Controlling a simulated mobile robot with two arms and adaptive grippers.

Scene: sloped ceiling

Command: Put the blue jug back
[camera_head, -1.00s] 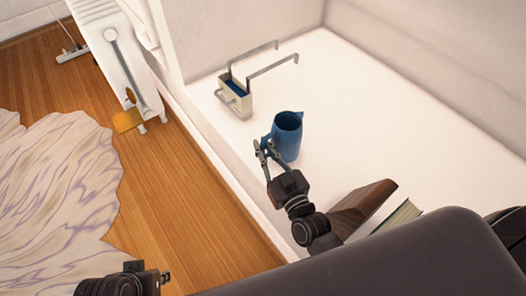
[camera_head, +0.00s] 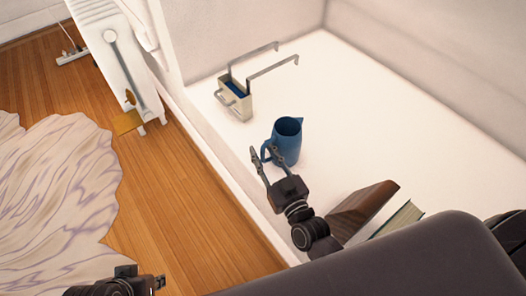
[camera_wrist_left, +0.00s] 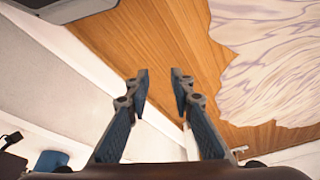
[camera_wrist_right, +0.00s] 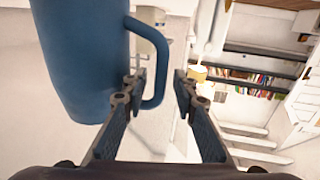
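The blue jug (camera_head: 287,141) stands upright on the white ledge in the head view, its handle toward the left. My right gripper (camera_head: 264,159) is open beside the jug's handle. In the right wrist view the jug (camera_wrist_right: 85,60) fills the upper left. Its handle (camera_wrist_right: 153,75) reaches in front of the open right fingers (camera_wrist_right: 160,85), nearer the left finger; I cannot tell if they touch. My left gripper (camera_head: 160,282) is at the bottom left of the head view, over the floor. The left wrist view shows its fingers (camera_wrist_left: 160,85) open and empty.
A cream container with blue inside (camera_head: 237,100) and grey bracket arms stands behind the jug on the ledge (camera_head: 365,100). Books (camera_head: 365,210) lie near my right forearm. A white radiator (camera_head: 115,50) and a pale rug (camera_head: 60,190) are at left. The ledge right of the jug is clear.

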